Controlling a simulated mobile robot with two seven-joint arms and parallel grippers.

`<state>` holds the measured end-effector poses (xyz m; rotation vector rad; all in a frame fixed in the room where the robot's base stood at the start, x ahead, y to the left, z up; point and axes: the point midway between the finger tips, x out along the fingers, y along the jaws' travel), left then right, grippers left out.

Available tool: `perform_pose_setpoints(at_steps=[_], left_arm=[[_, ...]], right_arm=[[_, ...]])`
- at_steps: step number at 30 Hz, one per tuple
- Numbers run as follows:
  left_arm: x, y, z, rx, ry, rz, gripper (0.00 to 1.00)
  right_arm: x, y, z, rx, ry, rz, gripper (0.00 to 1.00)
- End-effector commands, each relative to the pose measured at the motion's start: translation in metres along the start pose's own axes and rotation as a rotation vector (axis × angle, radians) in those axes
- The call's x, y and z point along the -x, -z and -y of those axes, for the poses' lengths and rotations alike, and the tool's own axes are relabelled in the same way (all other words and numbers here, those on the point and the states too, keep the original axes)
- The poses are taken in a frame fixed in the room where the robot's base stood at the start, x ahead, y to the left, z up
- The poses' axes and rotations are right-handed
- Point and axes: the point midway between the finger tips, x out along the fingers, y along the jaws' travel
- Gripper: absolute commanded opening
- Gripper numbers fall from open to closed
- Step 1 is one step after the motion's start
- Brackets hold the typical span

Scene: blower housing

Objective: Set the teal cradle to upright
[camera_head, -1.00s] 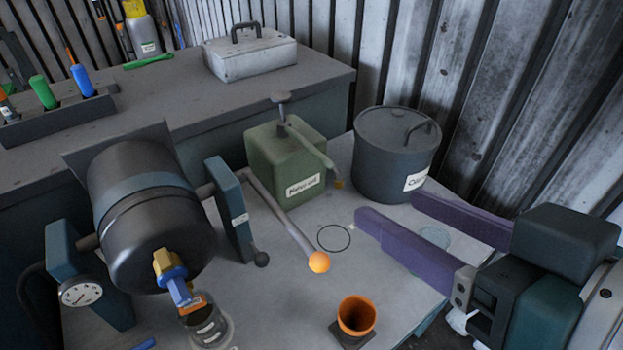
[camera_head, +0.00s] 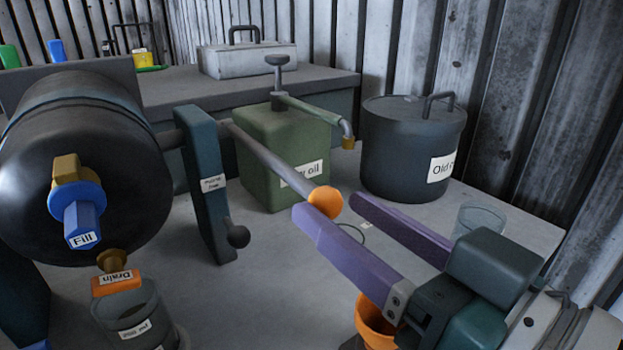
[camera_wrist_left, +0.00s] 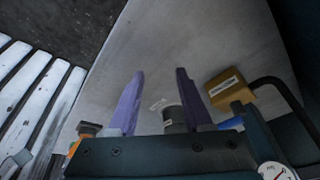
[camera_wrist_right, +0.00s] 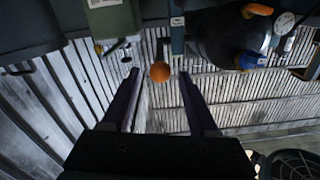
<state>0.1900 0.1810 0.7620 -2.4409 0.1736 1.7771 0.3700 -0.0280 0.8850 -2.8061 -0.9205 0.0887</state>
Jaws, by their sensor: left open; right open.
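The teal cradle's near post (camera_head: 203,185) stands beside the dark drum (camera_head: 70,150), with a dark ball-ended lever (camera_head: 237,237) low on it. The drum's blue fill plug (camera_head: 82,222) faces me, and its orange drain (camera_head: 115,280) sits below, over a clear cup (camera_head: 135,318). A grey bar runs from the post to an orange knob (camera_head: 325,200). My right gripper (camera_head: 327,204) is open, its purple fingertips at the knob. The right wrist view shows the knob (camera_wrist_right: 160,72) between the fingertips, not gripped. My left gripper (camera_wrist_left: 160,73) is open and empty over the table.
A green oil can (camera_head: 285,160) with a spout and a dark lidded pot (camera_head: 412,150) stand behind the bar. An orange cup (camera_head: 375,322) is under my right gripper. A clear glass (camera_head: 478,220) stands at the right. A small cardboard-coloured box (camera_wrist_left: 240,92) shows in the left wrist view.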

Motion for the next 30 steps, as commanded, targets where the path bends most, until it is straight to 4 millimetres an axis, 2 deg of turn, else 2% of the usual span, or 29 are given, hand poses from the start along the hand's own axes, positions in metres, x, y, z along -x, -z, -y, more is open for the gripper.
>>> perform_pose_setpoints(at_steps=[3, 9, 20, 30], left_arm=[[-0.007, -0.002, 0.000, 0.000, 0.000, -0.001, 0.50], [-0.011, -0.003, 0.000, -0.002, 0.002, -0.001, 0.50], [-0.012, -0.004, 0.003, -0.010, 0.008, 0.000, 0.50], [-0.012, -0.004, 0.003, -0.010, 0.008, 0.000, 0.50]], right_arm=[[-0.024, -0.001, 0.000, 0.001, 0.000, -0.003, 0.60], [-0.049, -0.001, 0.000, 0.001, 0.000, 0.000, 0.60], [-0.055, 0.000, 0.000, 0.000, 0.000, 0.002, 0.60], [-0.055, 0.000, 0.000, 0.000, 0.000, 0.002, 0.22]])
